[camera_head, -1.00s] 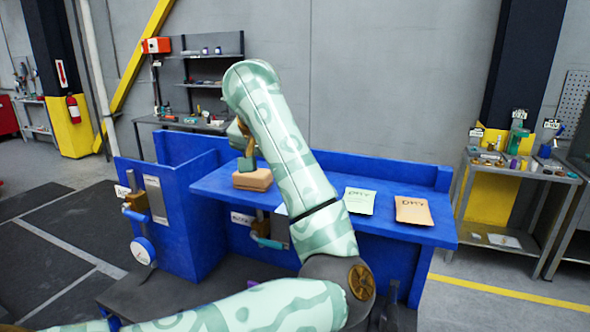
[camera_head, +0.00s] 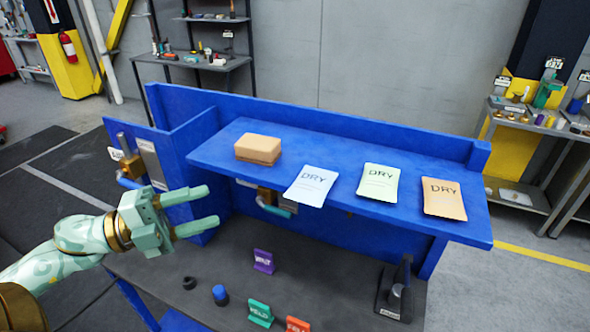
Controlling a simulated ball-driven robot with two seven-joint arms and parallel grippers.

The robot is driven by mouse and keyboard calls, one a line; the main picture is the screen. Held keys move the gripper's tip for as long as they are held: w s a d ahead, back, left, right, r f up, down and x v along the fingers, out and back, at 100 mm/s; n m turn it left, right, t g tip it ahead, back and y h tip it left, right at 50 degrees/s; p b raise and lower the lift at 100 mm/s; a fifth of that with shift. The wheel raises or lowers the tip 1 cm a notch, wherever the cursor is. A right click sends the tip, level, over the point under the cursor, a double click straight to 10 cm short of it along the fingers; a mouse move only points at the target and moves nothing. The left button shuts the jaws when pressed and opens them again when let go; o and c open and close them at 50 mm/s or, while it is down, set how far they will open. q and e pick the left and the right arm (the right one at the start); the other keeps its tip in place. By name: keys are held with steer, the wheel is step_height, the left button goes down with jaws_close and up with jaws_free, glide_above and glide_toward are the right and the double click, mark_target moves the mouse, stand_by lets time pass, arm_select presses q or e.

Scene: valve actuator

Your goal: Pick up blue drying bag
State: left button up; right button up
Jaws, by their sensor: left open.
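Three flat drying bags marked DRY lie in a row on the blue shelf (camera_head: 225,158). The pale blue bag (camera_head: 311,186) is the leftmost and hangs slightly over the shelf's front edge. A pale green bag (camera_head: 378,182) is in the middle and an orange-tan bag (camera_head: 444,198) is at the right. My left gripper (camera_head: 205,208) is open and empty, its two fingers pointing right. It is in front of the shelf, to the left of the pale blue bag and apart from it. My right gripper is not in view.
A tan box (camera_head: 258,149) sits on the shelf left of the bags. Below, the dark worktop (camera_head: 330,270) holds a purple tag (camera_head: 264,261), a green tag (camera_head: 260,313), a blue-topped knob (camera_head: 220,294) and a black clamp-like device (camera_head: 396,293). A valve with a teal handle is under the shelf.

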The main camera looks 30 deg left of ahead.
arm_select(q)
steer(key=f+y, duration=0.1)
steer(key=f, duration=0.1)
glide_toward(288, 193)
steer(key=s+d+x, duration=0.1)
steer(key=x, duration=0.4)
steer(key=shift+m+g, duration=0.3)
steer(key=shift+m, duration=0.1)
steer(key=w, duration=0.1)
steer(key=w+d+p, duration=0.1)
steer(key=w, duration=0.1)
steer(key=w+d+p, duration=0.1)
steer(key=shift+w+f, duration=0.1)
steer(key=shift+w, duration=0.15)
steer(key=shift+w+d+f, duration=0.1)
steer(key=shift+w+d, duration=0.05)
steer(key=shift+d, duration=0.1)
steer(key=shift+c, duration=0.3)
jaws_close()
